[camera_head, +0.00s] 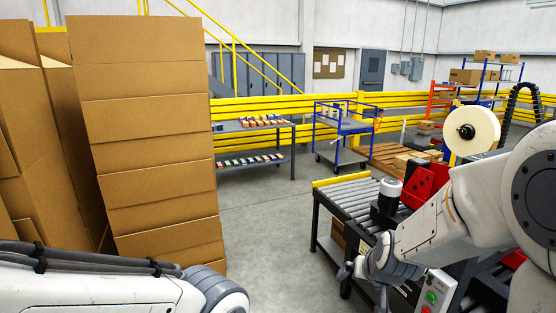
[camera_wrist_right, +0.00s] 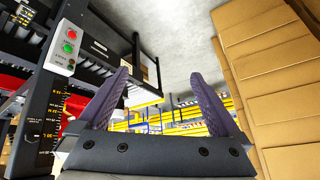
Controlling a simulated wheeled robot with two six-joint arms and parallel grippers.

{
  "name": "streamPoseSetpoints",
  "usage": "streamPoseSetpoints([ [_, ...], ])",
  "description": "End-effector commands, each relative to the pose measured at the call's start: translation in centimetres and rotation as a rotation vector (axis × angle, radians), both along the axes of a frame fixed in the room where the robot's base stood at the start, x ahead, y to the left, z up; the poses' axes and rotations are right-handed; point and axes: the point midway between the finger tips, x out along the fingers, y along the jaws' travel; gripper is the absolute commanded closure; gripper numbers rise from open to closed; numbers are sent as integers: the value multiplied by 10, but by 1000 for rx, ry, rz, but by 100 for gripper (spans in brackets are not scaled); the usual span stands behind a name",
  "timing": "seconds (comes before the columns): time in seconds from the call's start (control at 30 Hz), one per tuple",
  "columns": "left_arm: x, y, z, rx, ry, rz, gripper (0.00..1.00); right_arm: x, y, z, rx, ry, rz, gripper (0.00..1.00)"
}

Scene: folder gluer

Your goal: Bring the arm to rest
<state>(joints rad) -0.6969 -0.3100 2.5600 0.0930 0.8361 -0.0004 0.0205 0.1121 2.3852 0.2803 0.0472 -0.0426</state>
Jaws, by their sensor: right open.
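My right arm (camera_head: 450,215) reaches in from the right in the head view, in front of the roller conveyor. Its gripper (camera_head: 345,271) hangs low beside the conveyor's near leg, partly hidden by the wrist. In the right wrist view the two dark fingers (camera_wrist_right: 163,95) stand wide apart with nothing between them. My left arm (camera_head: 110,290) crosses the bottom left of the head view. Its gripper is out of the picture.
The roller conveyor (camera_head: 352,195) and a control box with buttons (camera_head: 433,293) are close to my right arm. Tall cardboard stacks (camera_head: 150,130) stand at left. Grey floor (camera_head: 265,225) lies open between. A shelf table (camera_head: 252,129) and blue cart (camera_head: 342,128) stand farther back.

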Motion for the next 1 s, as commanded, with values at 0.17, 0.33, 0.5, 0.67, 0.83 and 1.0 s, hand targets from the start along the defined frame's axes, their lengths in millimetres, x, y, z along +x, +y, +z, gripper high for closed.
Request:
streamPoseSetpoints([
  [0.17, 0, 0, 0, 0, 0, 0, 50, -75, 7, -26, -54, 218, 145, 0],
  [0.33, 0, 0, 0, 0, 0, 0, 50, -132, 11, -37, -112, 378, 265, 0],
  [0.5, 0, 0, 0, 0, 0, 0, 50, -152, 57, -22, -123, 402, 419, 0],
  [0.67, 0, 0, 0, 0, 0, 0, 50, -185, 97, -6, -141, 439, 587, 0],
  [0.83, 0, 0, 0, 0, 0, 0, 50, -232, 130, 10, -168, 484, 775, 0],
  [1.0, 0, 0, 0, 0, 0, 0, 50, -259, 142, 18, -185, 512, 876, 0],
])
